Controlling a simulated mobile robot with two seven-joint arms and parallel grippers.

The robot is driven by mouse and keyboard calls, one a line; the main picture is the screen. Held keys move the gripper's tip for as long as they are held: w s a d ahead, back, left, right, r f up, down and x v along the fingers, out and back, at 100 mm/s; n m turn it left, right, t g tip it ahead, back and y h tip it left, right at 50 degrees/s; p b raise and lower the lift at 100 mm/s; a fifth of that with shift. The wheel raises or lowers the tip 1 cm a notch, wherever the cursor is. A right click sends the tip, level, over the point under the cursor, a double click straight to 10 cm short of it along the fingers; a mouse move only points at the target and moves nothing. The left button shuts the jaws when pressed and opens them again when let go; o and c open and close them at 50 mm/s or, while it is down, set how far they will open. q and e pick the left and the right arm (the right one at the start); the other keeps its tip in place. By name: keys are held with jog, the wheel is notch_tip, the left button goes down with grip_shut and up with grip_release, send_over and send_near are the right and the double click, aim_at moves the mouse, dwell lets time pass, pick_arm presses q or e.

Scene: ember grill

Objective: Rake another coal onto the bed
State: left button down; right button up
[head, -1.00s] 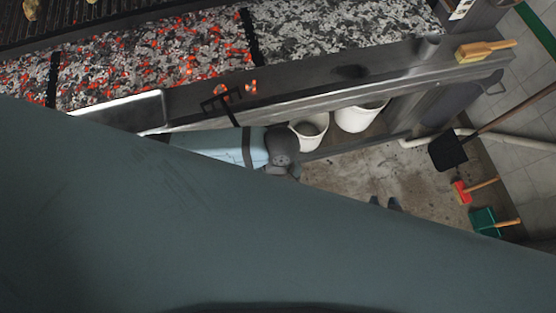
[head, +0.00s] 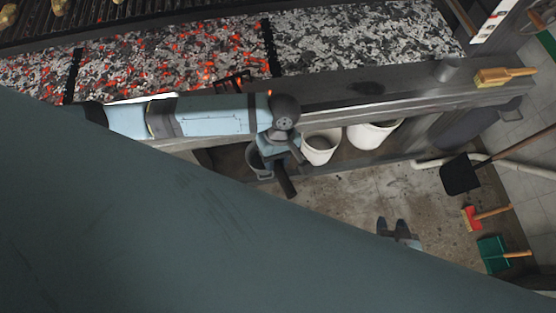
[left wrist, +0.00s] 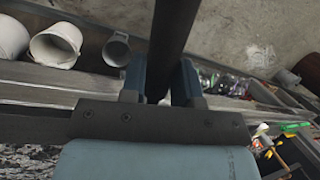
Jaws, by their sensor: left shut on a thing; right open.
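My left gripper (head: 275,150) is shut on a dark tool handle (head: 286,182), beside the grill's front edge. In the left wrist view the dark shaft (left wrist: 173,38) runs between the fingers (left wrist: 162,82). A black rake head (head: 233,82) lies at the near edge of the glowing coal bed (head: 165,55), partly hidden by my left forearm. A small orange spot, likely a coal (head: 269,93), shows just above my left wrist on the front ledge; the rest of that spot is hidden. My right gripper (head: 393,229) is open and empty above the floor, its arm mostly out of sight.
Grey ashy coals (head: 360,35) fill the section right of a black divider (head: 269,48). A wooden brush (head: 505,76) lies on the ledge (head: 400,88). White buckets (head: 321,146) stand below. A shovel (head: 461,174) and small brushes are at right. My own arm link blocks the lower left.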

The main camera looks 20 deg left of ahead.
pick_arm(q)
jog(key=shift+w+a+r+p, duration=0.25)
jog(key=shift+w+r, duration=0.15)
jog(key=shift+r, duration=0.15)
jog(key=shift+w+a+r+p, duration=0.2)
jog(key=shift+w+r, duration=0.15)
jog(key=shift+r, duration=0.15)
jog(key=shift+s+d+r, duration=0.25)
jog(key=shift+s+d, duration=0.05)
jog(key=shift+s, duration=0.15)
jog(key=shift+s+d+r, duration=0.15)
jog(key=shift+s+r, duration=0.05)
jog(key=shift+s, duration=0.1)
pick_arm(e)
jog(key=shift+r, duration=0.3)
pick_arm(q)
jog(key=shift+d, duration=0.1)
pick_arm(e)
jog(key=shift+d, duration=0.1)
pick_arm(q)
jog(key=shift+s+d, duration=0.2)
jog(key=s+d+r, duration=0.3)
jog(key=s+d, duration=0.7)
jog(key=shift+s+d, duration=0.25)
jog(key=shift+d, duration=0.1)
